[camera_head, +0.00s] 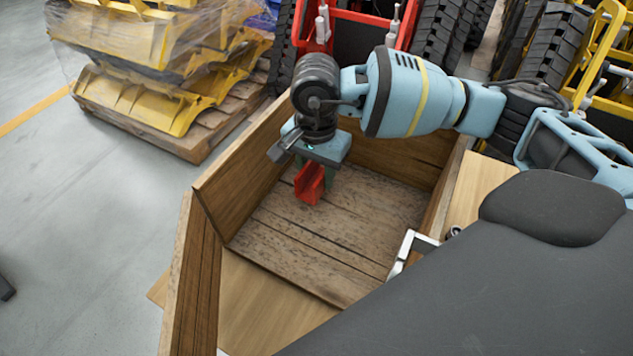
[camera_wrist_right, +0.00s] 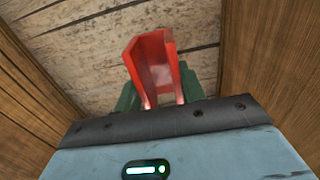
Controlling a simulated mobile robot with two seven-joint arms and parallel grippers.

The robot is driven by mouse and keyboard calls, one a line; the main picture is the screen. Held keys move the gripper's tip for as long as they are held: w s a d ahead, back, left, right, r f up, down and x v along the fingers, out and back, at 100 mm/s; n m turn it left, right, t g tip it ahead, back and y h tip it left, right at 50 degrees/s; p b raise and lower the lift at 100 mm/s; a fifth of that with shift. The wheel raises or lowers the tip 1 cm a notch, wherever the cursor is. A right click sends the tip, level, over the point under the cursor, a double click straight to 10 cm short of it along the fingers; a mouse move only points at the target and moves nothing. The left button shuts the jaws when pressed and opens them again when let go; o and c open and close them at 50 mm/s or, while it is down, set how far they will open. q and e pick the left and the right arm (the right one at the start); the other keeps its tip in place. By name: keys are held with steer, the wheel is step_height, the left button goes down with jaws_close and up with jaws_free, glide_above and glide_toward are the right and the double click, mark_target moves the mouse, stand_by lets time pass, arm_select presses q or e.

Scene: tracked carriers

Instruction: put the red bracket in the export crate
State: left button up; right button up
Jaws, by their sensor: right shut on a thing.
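The red bracket (camera_head: 309,184) is a small U-shaped channel. My right gripper (camera_head: 322,168) is shut on it and holds it inside the walls of the wooden crate (camera_head: 208,283), over its plank floor. In the right wrist view the bracket (camera_wrist_right: 153,65) sticks out between the green fingers of my right gripper (camera_wrist_right: 158,92). Bare planks show beyond it, and I cannot tell the exact gap between bracket and floor. No label shows on the crate to mark it as the export one. My left gripper is not in view.
The crate walls stand close around my right gripper. A pallet (camera_head: 190,140) with wrapped yellow parts (camera_head: 165,95) stands at the back left. Tracked carriers with black tracks (camera_head: 440,30) and a red frame (camera_head: 345,18) are behind.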

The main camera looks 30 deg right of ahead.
steer(key=shift+f, duration=1.9)
steer(key=shift+f, duration=0.15)
steer(key=o, duration=1.2)
step_height(320, 180, up, 12)
